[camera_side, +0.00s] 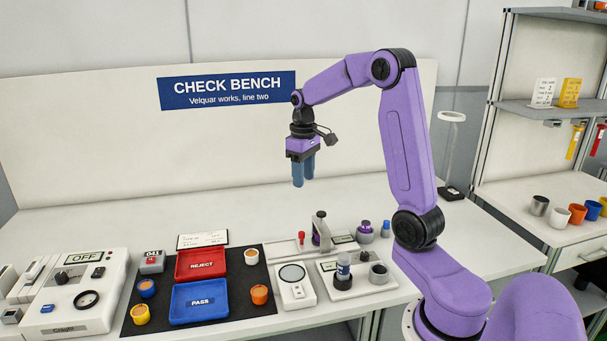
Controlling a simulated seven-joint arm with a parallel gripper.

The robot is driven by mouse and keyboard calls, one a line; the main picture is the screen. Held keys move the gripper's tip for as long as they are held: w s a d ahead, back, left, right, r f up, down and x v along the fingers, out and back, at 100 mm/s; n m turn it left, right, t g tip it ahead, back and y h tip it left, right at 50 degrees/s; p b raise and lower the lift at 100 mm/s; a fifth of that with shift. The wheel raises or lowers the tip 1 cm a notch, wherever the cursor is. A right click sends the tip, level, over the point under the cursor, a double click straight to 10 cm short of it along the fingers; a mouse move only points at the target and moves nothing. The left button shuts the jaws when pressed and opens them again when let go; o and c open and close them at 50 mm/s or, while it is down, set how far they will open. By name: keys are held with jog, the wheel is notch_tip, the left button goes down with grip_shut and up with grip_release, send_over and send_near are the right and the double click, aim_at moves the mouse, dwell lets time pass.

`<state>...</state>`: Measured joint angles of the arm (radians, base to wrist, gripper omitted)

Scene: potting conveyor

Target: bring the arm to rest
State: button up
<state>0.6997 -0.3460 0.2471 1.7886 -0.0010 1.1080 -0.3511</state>
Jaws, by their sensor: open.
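My gripper (304,172) hangs in the air above the middle of the white bench (130,220). Its two blue fingers point straight down and hold nothing. It is well clear of the bench top and of everything on it. My purple arm rises from the right and bends down to the gripper.
Below stand a red REJECT tray (180,277), a blue PASS tray (172,318), several small pots on a black mat (225,242), a white device marked OFF (60,323), a round scale (301,298) and a lever tool (321,232). A shelf rack (492,120) stands right.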

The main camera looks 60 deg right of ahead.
jog(key=s+a+n, duration=0.3)
jog(key=s+a, duration=0.1)
jog(key=a, duration=0.6)
jog(key=s+a+n, duration=0.3)
jog(key=s+a, duration=0.1)
jog(key=a, duration=0.6)
jog(key=s+a+f+n, duration=0.1)
jog(key=s+a+n, duration=0.2)
jog(key=s, duration=0.6)
jog(key=s+a+f+n, duration=0.2)
jog(key=s+a+n, duration=0.1)
jog(key=s, duration=0.6)
jog(key=shift+s+n, duration=0.3)
jog(key=shift+s, duration=0.05)
